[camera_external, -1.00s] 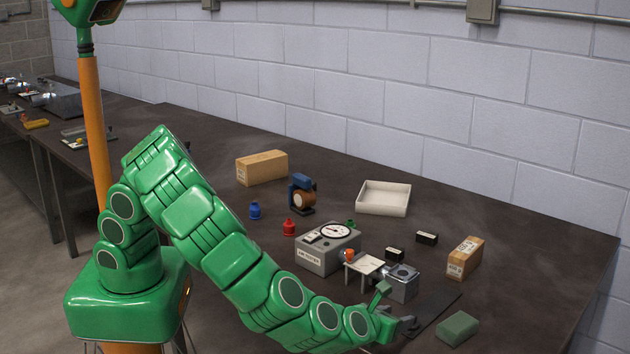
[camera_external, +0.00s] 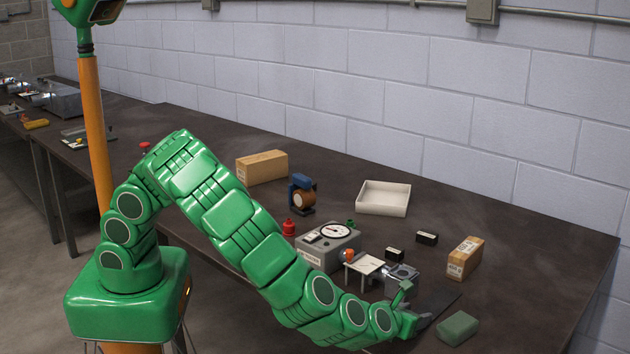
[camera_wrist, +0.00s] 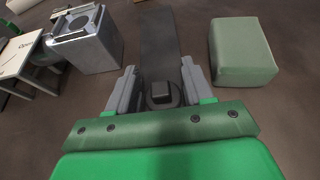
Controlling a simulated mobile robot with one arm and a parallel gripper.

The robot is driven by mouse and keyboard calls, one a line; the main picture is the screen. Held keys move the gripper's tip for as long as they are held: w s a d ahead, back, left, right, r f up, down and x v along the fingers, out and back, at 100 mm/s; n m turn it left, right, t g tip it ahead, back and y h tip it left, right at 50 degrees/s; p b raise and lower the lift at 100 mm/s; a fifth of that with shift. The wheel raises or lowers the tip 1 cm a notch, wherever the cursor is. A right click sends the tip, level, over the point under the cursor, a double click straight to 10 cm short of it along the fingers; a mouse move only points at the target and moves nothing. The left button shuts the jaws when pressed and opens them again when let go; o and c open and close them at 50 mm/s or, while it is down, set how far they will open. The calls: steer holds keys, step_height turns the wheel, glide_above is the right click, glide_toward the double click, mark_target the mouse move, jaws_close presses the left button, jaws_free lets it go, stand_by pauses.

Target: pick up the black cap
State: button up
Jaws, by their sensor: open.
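The black cap (camera_wrist: 161,94) shows in the wrist view as a small dark piece with a squarish top and a rounder base. It sits at the near end of a dark strip (camera_wrist: 157,38) on the table. My gripper (camera_wrist: 158,78) is open, with one grey finger on each side of the cap. I cannot tell whether either finger touches it. In the external view my gripper (camera_external: 424,321) is low over the strip (camera_external: 440,300), and I cannot make out the cap there.
A green block (camera_wrist: 243,52) lies close to the right of my gripper. A grey box-shaped device (camera_wrist: 88,42) and a small white table (camera_wrist: 17,56) stand to the left. A gauge box (camera_external: 322,250), a white tray (camera_external: 383,198) and a cardboard box (camera_external: 465,258) stand farther off.

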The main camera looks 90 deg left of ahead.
steer(key=shift+w+a+f, duration=0.1)
steer(key=shift+w+a, duration=0.05)
steer(key=shift+a, duration=0.05)
jaws_close()
stand_by(0.3)
